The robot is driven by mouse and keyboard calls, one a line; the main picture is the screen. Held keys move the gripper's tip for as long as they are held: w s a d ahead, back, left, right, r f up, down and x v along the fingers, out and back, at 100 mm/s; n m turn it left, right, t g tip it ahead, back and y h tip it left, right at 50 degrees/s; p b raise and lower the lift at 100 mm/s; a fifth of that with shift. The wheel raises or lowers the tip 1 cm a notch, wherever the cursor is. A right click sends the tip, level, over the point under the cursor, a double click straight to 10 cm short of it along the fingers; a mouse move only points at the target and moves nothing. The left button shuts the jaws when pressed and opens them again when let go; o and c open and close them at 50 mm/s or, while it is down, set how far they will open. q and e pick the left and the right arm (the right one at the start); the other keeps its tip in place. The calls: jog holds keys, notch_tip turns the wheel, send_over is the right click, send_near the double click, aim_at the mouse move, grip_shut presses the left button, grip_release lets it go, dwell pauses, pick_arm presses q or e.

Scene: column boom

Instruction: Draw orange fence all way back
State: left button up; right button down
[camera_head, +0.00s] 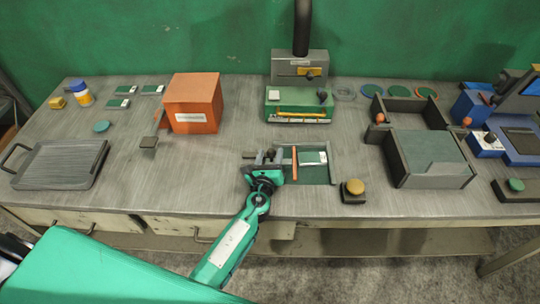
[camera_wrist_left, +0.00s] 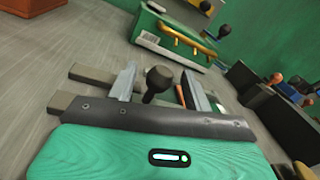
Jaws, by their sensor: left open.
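The orange fence (camera_head: 294,163) is a thin upright bar across a shallow green-floored fixture (camera_head: 318,176) at the front middle of the bench. A white-and-green card (camera_head: 312,157) lies just right of it. My left gripper (camera_head: 266,158) is at the fixture's left side, left of the fence. In the left wrist view my left gripper (camera_wrist_left: 160,88) is open, with a dark round knob (camera_wrist_left: 158,79) between its fingers. I cannot tell whether the fingers touch the knob. Only a sliver of the fence (camera_wrist_left: 180,95) shows there, beside the right finger. My right gripper is not in view.
An orange box (camera_head: 193,103) stands behind left, and a green block with a yellow handle (camera_head: 298,104) stands behind the fixture. A ribbed tray (camera_head: 60,165) lies far left.

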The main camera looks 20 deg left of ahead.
pick_arm(q)
grip_shut()
jog(key=a, duration=0.2)
jog(key=s+a, duration=0.1)
jog(key=a, duration=0.3)
jog(key=shift+s+a, duration=0.15)
jog(key=shift+s, duration=0.25)
grip_release()
jog(key=shift+a, duration=0.15)
